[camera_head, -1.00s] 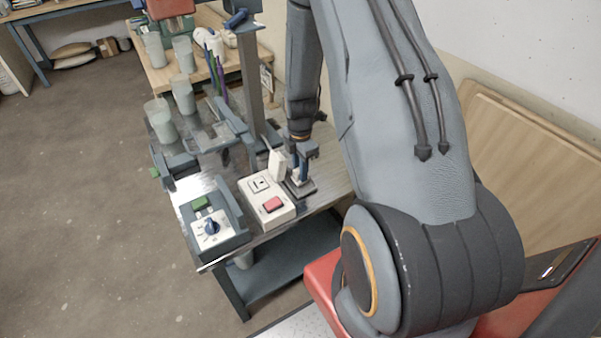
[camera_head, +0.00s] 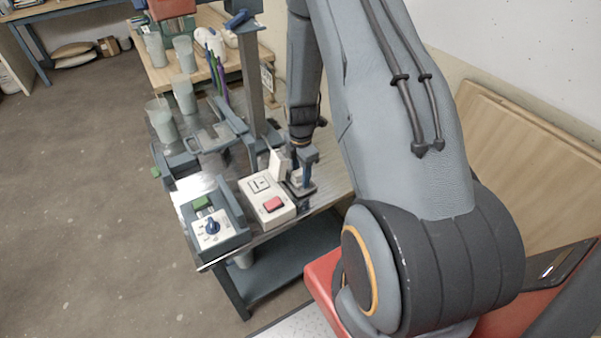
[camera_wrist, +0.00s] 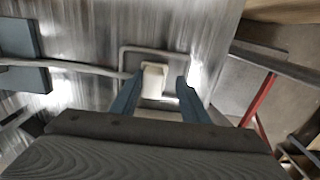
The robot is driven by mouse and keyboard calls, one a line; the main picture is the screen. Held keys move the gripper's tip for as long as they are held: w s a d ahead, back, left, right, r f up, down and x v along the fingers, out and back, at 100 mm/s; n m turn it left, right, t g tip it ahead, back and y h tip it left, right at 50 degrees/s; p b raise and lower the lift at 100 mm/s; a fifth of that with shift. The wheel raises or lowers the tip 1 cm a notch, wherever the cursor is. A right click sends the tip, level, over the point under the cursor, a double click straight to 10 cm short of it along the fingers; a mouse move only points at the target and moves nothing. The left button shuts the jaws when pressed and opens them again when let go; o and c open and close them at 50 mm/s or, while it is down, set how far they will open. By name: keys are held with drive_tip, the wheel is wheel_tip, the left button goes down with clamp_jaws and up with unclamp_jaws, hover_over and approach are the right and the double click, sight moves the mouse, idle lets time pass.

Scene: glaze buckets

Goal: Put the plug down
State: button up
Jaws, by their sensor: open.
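The white plug (camera_wrist: 153,79) shows in the wrist view between my gripper's two blue fingers, with a pale cable (camera_wrist: 75,68) running off to the left. My gripper (camera_wrist: 155,92) is open, with a gap visible between the plug and the right finger. Whether the left finger touches the plug is hard to tell. In the head view my gripper (camera_head: 301,170) is low over the right part of the metal table (camera_head: 262,236), just right of the white socket box (camera_head: 258,194). The plug is small there and partly hidden by the fingers.
The socket box has a red switch (camera_head: 272,204) and a raised white flap (camera_head: 277,163). A grey control box (camera_head: 212,228) with a blue knob stands to its left. A column (camera_head: 250,85) rises behind. Several cups (camera_head: 161,121) stand farther back.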

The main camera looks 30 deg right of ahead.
wheel_tip(320, 180, up, 11)
drive_tip(key=b, duration=0.3)
drive_tip(key=s+a+r+m+t, duration=0.1)
drive_tip(key=s+a+r+m, duration=1.2)
drive_tip(key=m, duration=0.5)
drive_tip(key=shift+s+a, duration=0.55)
drive_tip(key=shift+a, duration=0.6)
drive_tip(key=shift+f+b, duration=0.2)
drive_tip(key=shift+b, duration=0.2)
